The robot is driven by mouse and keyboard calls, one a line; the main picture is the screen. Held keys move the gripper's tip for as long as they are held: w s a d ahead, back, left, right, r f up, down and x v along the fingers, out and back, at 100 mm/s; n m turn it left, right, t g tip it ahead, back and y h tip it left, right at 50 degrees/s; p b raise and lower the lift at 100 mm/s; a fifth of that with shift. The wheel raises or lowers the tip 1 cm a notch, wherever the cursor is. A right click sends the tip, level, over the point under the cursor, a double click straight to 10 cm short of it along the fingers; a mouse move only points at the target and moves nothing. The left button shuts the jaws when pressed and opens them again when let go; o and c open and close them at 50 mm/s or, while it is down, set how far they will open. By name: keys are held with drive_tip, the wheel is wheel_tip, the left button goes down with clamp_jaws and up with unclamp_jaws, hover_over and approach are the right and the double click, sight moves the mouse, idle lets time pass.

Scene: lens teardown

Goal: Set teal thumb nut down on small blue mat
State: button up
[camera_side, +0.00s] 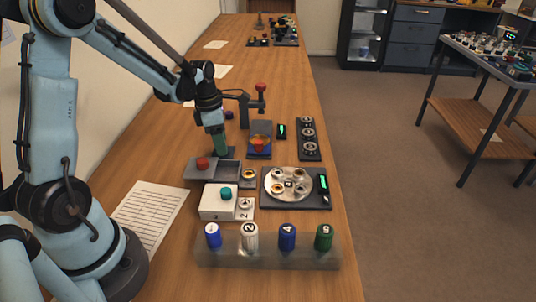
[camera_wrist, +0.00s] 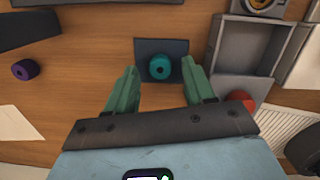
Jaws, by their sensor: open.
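The teal thumb nut (camera_wrist: 160,67), round with a dark centre hole, sits on the small dark blue mat (camera_wrist: 146,48) in the wrist view. My gripper (camera_wrist: 159,69) is open, with a green finger on each side of the nut and a visible gap to both. How far the fingertips are above the mat is hard to tell. In the side view my gripper (camera_side: 221,151) points down just behind the grey tray. I cannot make out the nut and the mat there, around the fingers.
The grey tray (camera_side: 229,171) with a red knob (camera_side: 202,163) is close to my gripper. A purple nut (camera_wrist: 24,69) lies to the left in the wrist view. A blue stand (camera_side: 259,150) and a white box with a teal knob (camera_side: 226,194) are nearby.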

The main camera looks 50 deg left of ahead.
wheel_tip(320, 180, up, 10)
drive_tip(key=s, duration=0.1)
drive_tip(key=s+d+r+m+t, duration=0.1)
drive_tip(key=s+d+m+t, duration=0.2)
drive_tip(key=d+m, duration=0.4)
drive_tip(key=s+d+r+m+t, duration=0.1)
drive_tip(key=s+d+m+t, duration=0.2)
drive_tip(key=m, duration=1.9)
drive_tip(key=shift+s+d+y, duration=0.4)
drive_tip(key=shift+s+d, duration=0.25)
drive_tip(key=shift+d, duration=1.5)
drive_tip(key=shift+c, duration=0.3)
